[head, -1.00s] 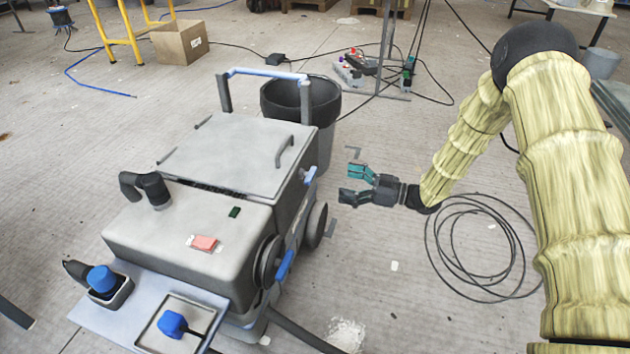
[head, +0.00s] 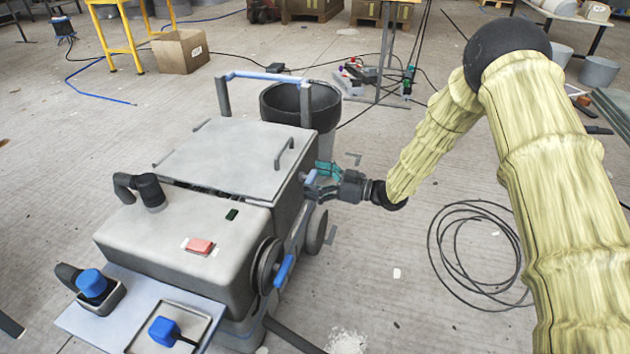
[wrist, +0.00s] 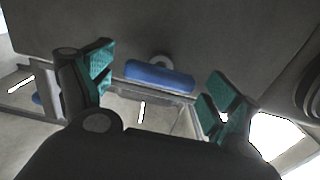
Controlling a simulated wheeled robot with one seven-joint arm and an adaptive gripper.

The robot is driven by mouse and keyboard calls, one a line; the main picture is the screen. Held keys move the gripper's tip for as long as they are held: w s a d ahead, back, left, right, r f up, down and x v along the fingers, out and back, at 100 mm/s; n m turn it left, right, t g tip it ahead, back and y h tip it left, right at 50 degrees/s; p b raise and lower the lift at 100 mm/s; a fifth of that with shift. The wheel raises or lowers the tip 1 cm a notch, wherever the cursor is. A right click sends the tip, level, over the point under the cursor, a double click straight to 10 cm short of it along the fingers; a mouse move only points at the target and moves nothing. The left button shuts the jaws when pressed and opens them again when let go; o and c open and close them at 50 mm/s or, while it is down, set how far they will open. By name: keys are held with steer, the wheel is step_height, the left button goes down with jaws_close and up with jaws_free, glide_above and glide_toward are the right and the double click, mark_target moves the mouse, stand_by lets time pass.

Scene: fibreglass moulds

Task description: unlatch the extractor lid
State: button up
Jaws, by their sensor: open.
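The extractor (head: 190,240) is a grey box on wheels, with a flat grey lid (head: 225,150) that lies closed on its rear part and carries a dark handle (head: 285,153). A blue latch lever (head: 310,178) sits on its right side, partly hidden by my gripper in the head view. In the wrist view the blue latch (wrist: 160,75) lies between and beyond my two teal-padded fingers. My gripper (head: 318,182) is open at the extractor's right side, its fingers either side of the latch.
A second blue lever (head: 284,271) is lower on the extractor's side, near the wheels. A black bin (head: 300,103) stands behind the extractor. A coiled black cable (head: 475,250) lies on the floor to the right. The floor between is mostly clear.

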steer(key=c, duration=1)
steer(key=shift+r+n+p, duration=0.1)
steer(key=shift+n+p, duration=0.2)
steer(key=shift+p, duration=0.05)
steer(key=n+p, duration=0.2)
steer(key=shift+r+n, duration=0.1)
steer(key=shift+n, duration=0.3)
steer(key=n+p, duration=0.2)
steer(key=n, duration=0.3)
steer(key=shift+p, duration=0.3)
steer(key=n+p, duration=0.1)
steer(key=n, duration=0.4)
steer(key=shift+f, duration=0.2)
steer(key=shift+n+p, duration=0.65)
steer(key=shift+n, duration=1.55)
steer(key=shift+f, duration=0.1)
